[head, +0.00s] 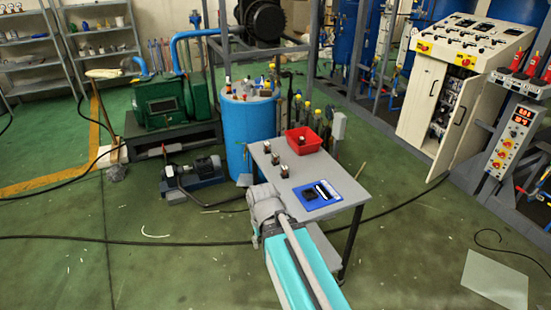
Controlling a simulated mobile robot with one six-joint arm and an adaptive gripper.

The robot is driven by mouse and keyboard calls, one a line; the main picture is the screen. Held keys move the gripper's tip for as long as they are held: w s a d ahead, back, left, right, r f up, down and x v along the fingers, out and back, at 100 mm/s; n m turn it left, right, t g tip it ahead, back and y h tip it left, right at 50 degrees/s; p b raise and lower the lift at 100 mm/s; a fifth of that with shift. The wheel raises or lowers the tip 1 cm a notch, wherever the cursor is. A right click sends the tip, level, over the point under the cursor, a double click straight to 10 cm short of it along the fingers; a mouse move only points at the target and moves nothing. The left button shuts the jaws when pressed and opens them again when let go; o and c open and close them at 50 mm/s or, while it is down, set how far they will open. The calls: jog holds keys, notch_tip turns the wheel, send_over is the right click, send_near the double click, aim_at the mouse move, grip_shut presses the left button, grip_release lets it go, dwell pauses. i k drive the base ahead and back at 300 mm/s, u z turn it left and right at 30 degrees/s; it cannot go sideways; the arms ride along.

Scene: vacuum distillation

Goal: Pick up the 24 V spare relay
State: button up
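A grey table (342,178) stands in the middle of the head view. Several small dark brown relay-like blocks with pale parts are on it. Three stand in a row along its left side: a back one (267,147), a middle one (276,159) and a front one (284,171). Another small block (302,140) shows in a red bin (314,133) at the back. Their labels are too small to read, so I cannot tell which is the 24 V spare. My arm reaches up to the table's near left edge. I cannot make out my gripper's fingers.
A blue mat (333,200) with dark items lies at the table's front right. A blue drum (236,140) with bottles on top stands behind left. A pump (205,165) sits left on the floor. An open cream cabinet (410,105) is at right. Cables cross the green floor.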

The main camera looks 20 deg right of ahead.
aim_at(274, 157)
jog(key=i, duration=0.9)
jog(key=u, duration=0.05)
